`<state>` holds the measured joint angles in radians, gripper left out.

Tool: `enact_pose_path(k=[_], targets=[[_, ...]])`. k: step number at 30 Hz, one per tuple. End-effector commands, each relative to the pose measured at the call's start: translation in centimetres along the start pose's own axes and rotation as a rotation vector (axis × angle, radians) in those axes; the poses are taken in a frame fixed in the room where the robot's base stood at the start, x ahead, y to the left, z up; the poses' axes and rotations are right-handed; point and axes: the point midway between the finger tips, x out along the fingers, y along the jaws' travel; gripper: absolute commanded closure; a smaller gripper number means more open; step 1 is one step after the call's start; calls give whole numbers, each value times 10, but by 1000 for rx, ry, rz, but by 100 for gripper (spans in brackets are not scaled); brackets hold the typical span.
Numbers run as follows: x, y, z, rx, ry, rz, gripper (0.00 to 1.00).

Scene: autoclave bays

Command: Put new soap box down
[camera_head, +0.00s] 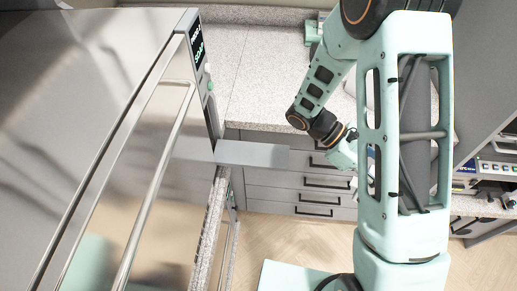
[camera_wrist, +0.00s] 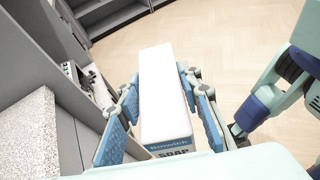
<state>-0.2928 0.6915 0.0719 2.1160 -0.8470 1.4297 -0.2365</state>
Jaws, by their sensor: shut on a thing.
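The soap box (camera_wrist: 163,85) is a long white box with a blue end printed with "SOAP". In the wrist view it lies between the two blue-padded fingers of my gripper (camera_wrist: 160,100), which is shut on it. It is held in the air, with floor showing beyond its far end. In the head view my arm covers most of the gripper, and I cannot make out the box there.
A large steel machine (camera_head: 105,120) with a bar handle and lit display fills the left. A speckled counter (camera_head: 268,85) over grey drawers (camera_head: 300,188) stands behind. A flat grey panel (camera_head: 252,153) juts out. Instruments (camera_head: 500,168) stand at right. Wooden floor (camera_wrist: 215,35) is open.

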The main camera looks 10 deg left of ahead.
Motion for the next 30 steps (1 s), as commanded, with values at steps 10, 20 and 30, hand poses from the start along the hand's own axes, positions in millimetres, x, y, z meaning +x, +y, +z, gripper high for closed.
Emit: enact_pose_path(k=[10, 20, 30], targets=[[-2, -95, -1, 246, 0, -591, 100], [-61, -155, -22, 471, 1, -1133, 100], [-156, -165, -37, 688, 4, -1661, 100]])
